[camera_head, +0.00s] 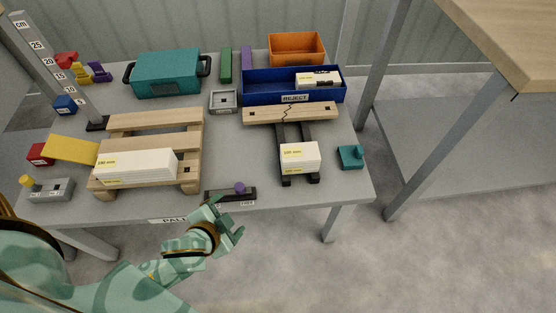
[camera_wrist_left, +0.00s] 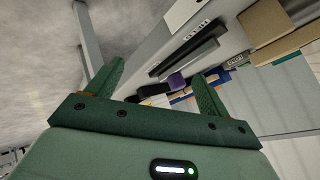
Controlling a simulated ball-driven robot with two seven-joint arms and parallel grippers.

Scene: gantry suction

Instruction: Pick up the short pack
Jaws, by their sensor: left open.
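The short pack (camera_head: 300,156) is a white block with a yellow label, lying across the near end of two black rails at the right of the table. A longer white pack (camera_head: 137,165) lies on the wooden pallet at the left. My left gripper (camera_head: 226,219) is open and empty at the table's front edge, left of and nearer than the short pack. It is close to a purple knob (camera_head: 239,188) on a black slider strip. In the left wrist view the open green fingers (camera_wrist_left: 157,72) frame the purple knob (camera_wrist_left: 176,82). My right gripper is not in view.
A cracked wooden plank (camera_head: 260,115) lies across the rails behind the short pack. A blue reject bin (camera_head: 256,96) holds another white pack (camera_head: 306,80). A teal block (camera_head: 350,157) stands right of the short pack. A wooden-topped table (camera_head: 500,40) stands at the right.

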